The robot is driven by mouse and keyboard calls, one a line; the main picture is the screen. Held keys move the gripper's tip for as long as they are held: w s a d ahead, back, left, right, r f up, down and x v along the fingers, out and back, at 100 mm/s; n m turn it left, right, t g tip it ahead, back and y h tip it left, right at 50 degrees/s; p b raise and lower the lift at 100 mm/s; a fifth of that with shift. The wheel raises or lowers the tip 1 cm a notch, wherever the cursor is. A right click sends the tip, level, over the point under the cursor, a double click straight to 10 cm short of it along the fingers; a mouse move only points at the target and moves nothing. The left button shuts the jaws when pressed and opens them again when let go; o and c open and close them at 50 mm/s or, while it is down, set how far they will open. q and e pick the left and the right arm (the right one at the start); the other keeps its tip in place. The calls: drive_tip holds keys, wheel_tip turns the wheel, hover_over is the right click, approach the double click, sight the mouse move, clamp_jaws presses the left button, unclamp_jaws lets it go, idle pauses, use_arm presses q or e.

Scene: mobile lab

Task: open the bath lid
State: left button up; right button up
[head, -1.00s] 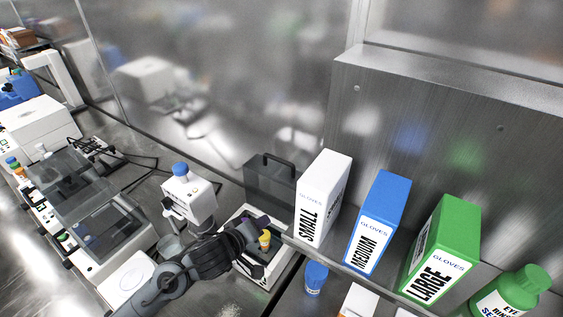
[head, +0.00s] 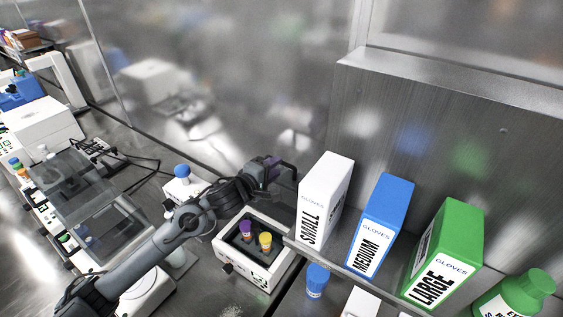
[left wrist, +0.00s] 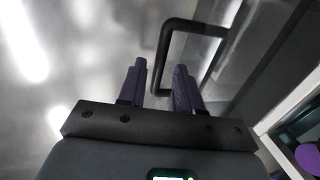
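The white bath (head: 236,262) stands right of centre in the head view, with its well uncovered. A purple-capped tube (head: 246,228) and a yellow-capped tube (head: 265,241) stand in it. The dark see-through lid (head: 283,212) is raised upright behind the bath, partly hidden by my left arm. My left gripper (head: 275,166) is at the lid's top. In the left wrist view, the black lid handle (left wrist: 192,27) has one bar reaching down between my two open purple fingers (left wrist: 158,82). I cannot tell whether they touch it. My right gripper is not in view.
White (head: 325,195), blue (head: 382,222) and green (head: 442,250) glove boxes stand close right of the lid. A blue-capped bottle (head: 316,281) is in front of them. A device with a blue knob (head: 182,171) is behind my left arm. A metal wall rises behind.

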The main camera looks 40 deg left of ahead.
use_arm(q)
drive_tip(key=shift+p+x, duration=0.35)
drive_tip(key=shift+x, duration=1.9)
drive_tip(key=shift+c, duration=0.2)
clamp_jaws()
